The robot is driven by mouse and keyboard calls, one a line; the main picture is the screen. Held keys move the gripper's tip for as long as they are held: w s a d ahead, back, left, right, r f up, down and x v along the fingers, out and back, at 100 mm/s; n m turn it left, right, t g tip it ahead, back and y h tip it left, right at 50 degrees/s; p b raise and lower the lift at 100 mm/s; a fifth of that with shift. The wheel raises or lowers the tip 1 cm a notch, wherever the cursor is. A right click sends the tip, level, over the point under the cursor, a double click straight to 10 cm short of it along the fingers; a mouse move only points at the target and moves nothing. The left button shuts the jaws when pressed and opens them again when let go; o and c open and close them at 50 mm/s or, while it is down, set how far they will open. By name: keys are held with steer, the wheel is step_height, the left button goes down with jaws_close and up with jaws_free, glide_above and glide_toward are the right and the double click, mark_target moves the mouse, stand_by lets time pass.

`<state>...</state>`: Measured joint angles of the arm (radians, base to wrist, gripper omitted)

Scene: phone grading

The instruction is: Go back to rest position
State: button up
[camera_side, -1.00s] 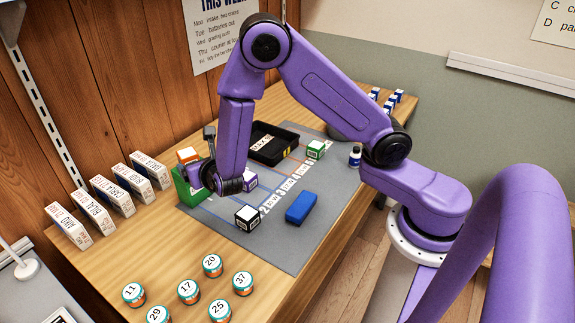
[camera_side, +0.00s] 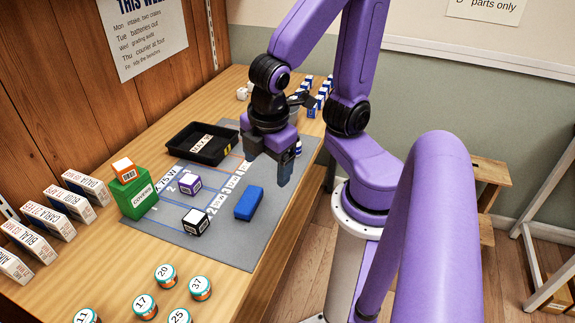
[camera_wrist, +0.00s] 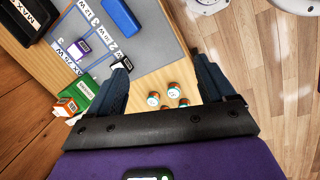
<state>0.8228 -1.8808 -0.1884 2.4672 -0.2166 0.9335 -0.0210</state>
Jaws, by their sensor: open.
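My gripper (camera_side: 285,165) hangs over the right part of the grey mat (camera_side: 232,245) in the side view, pointing down. In the wrist view its two dark fingers (camera_wrist: 163,80) stand wide apart with nothing between them but table and jars further off. A green box (camera_side: 138,195) stands at the mat's left edge with an orange cube (camera_side: 124,169) on its top. A purple cube (camera_side: 188,183), a black-and-white cube (camera_side: 196,221) and a blue block (camera_side: 249,203) rest on the mat. The gripper is apart from all of them.
A black tray (camera_side: 204,142) sits at the back of the mat. Several white boxes (camera_side: 45,220) stand along the left table edge. Numbered jars (camera_side: 166,276) stand at the front. A wooden stool (camera_side: 490,175) stands on the floor at right.

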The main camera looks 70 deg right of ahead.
steer(key=s, duration=0.1)
steer(key=s+m+y, duration=0.1)
steer(key=s, duration=0.1)
steer(key=s+a+r+g+y, duration=0.1)
steer(key=shift+s, duration=0.35)
